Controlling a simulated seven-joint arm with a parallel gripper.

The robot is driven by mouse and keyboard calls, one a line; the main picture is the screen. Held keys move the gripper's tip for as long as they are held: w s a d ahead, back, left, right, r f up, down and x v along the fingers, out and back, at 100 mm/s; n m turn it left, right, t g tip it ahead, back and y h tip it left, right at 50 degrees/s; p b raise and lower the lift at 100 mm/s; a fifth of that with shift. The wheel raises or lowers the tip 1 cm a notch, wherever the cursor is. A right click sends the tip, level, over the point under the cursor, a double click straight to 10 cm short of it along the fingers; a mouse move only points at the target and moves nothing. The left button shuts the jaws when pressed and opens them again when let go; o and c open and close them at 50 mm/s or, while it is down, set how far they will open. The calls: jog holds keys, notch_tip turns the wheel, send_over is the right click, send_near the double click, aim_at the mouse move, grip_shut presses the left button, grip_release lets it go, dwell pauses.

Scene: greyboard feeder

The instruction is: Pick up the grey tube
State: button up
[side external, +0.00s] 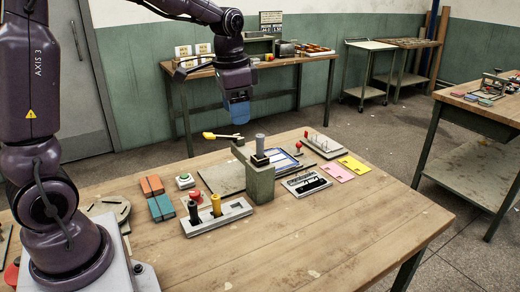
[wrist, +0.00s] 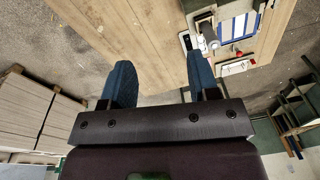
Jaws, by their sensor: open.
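A grey tube (side external: 260,142) stands upright on a dark seat at the greyboard feeder block (side external: 261,184), near the middle of the table.
A pegged board (side external: 322,143) and pink and yellow cards (side external: 354,165) lie to the right. The table's front right is clear.

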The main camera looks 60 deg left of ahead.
aim_at(260, 135)
jog(key=w+a+f+m, duration=0.1)
jog(key=w+a+m, duration=0.1)
jog(key=w+m, duration=0.1)
jog(key=w+a+m, duration=0.3)
jog(key=m, duration=0.2)
jog(key=w+a+f+m+g, duration=0.1)
jog(key=w+a+m, duration=0.1)
jog(key=w+m, duration=0.1)
jog(key=shift+w+a+f+m, duration=0.3)
jog(key=shift+a+m, duration=0.1)
jog(key=shift+m, duration=0.1)
notch_tip(260, 135, down, 7)
jog(key=shift+r, duration=0.15)
jog(key=shift+w+f, duration=0.2)
jog(key=shift+f, duration=1.3)
jog(key=shift+w+f, duration=0.2)
jog(key=shift+f, duration=1.25)
grip_shut()
